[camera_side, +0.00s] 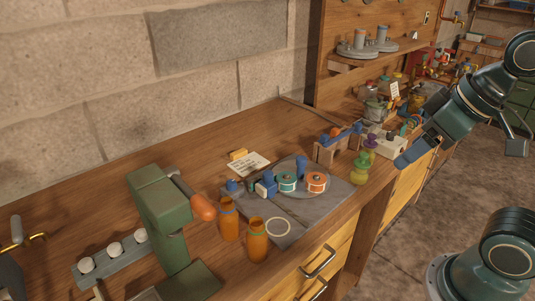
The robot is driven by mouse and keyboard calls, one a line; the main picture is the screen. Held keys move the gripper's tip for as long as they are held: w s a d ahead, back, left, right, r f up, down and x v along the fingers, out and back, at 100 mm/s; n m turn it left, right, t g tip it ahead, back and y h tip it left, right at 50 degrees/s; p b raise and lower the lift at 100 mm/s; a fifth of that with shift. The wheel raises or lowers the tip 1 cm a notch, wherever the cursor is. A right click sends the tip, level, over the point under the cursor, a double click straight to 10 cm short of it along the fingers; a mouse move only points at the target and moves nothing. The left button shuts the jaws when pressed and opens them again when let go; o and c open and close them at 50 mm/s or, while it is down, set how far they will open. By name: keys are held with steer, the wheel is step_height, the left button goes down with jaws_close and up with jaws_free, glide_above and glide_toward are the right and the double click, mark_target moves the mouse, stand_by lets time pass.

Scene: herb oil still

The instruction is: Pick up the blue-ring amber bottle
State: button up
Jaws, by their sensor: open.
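Two amber bottles stand upright at the front middle of the wooden bench, the left one (229,219) slightly behind the right one (257,241). Their neck bands are too small for me to tell which one has the blue ring. My gripper (418,147) is at the right, near the bench's front edge, well to the right of both bottles and apart from them. It is open, and I see nothing held in it. Its fingers are partly hidden by their angle.
A green press with an orange handle (160,210) stands close left of the bottles. A grey mat (340,195) with reels, blue pieces and a pale ring (278,226) lies to their right. Green and purple stacked pieces (361,167) stand between the mat and my gripper.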

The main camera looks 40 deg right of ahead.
steer(key=w+a+n+g+y, duration=0.2)
steer(key=w+a+n, duration=0.45)
steer(key=w, duration=0.55)
steer(key=n+g+y, duration=0.2)
steer(key=n, duration=0.4)
glide_toward(232, 207)
steer(key=shift+w+d+r, duration=0.1)
steer(key=shift+w+d, duration=0.15)
steer(key=shift+w, duration=0.1)
steer(key=shift+x, duration=4.3)
steer(key=shift+d+x, duration=0.1)
steer(key=shift+x, duration=1.2)
steer(key=shift+d+x, duration=0.15)
steer(key=shift+x, duration=1.15)
